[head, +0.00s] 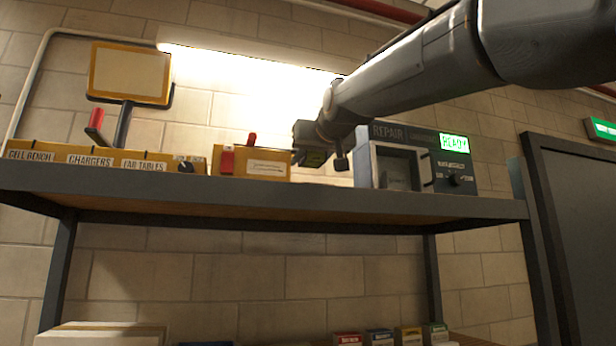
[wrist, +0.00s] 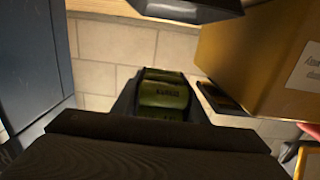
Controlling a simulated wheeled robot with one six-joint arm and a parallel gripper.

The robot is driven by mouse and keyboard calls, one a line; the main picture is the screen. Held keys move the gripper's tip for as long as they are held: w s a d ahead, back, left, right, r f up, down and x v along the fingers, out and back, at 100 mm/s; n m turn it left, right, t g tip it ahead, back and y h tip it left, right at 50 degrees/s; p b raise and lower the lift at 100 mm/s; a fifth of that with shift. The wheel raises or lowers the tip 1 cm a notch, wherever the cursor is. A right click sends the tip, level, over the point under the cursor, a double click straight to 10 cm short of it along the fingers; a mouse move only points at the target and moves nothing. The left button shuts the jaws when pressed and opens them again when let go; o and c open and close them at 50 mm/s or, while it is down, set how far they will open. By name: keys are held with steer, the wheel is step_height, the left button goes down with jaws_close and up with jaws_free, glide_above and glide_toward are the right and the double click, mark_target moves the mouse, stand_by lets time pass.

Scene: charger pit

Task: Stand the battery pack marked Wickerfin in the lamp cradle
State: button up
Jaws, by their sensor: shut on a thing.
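My gripper (head: 318,152) is at the end of the arm, over the upper shelf, between a yellow box and the repair unit. It is shut on an olive-green pack (wrist: 163,95), of which only a small part shows in the head view (head: 313,159). The pack carries small dark lettering that I cannot read for certain, so I cannot tell whether it says Wickerfin. I cannot single out the lamp cradle for certain in either view.
The yellow box (head: 262,165) with red parts is close left of my gripper. The grey repair unit (head: 462,176), its screen lit green, stands to the right. Labelled yellow boxes (head: 132,164) line the shelf's left. Several small coloured packs (head: 408,336) stand below the shelf (head: 250,200).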

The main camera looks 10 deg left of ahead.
mark_target(324, 155)
steer(key=shift+f+p, duration=0.4)
steer(key=shift+f, duration=1.6)
steer(key=shift+f+b, duration=0.4)
steer(key=shift+f, duration=0.05)
steer(key=shift+f, duration=0.2)
steer(key=o, duration=1.4)
steer(key=shift+r+p, duration=0.4)
steer(key=shift+r, duration=0.2)
steer(key=b+v, duration=0.4)
steer(key=v, duration=0.8)
steer(key=shift+b, duration=0.4)
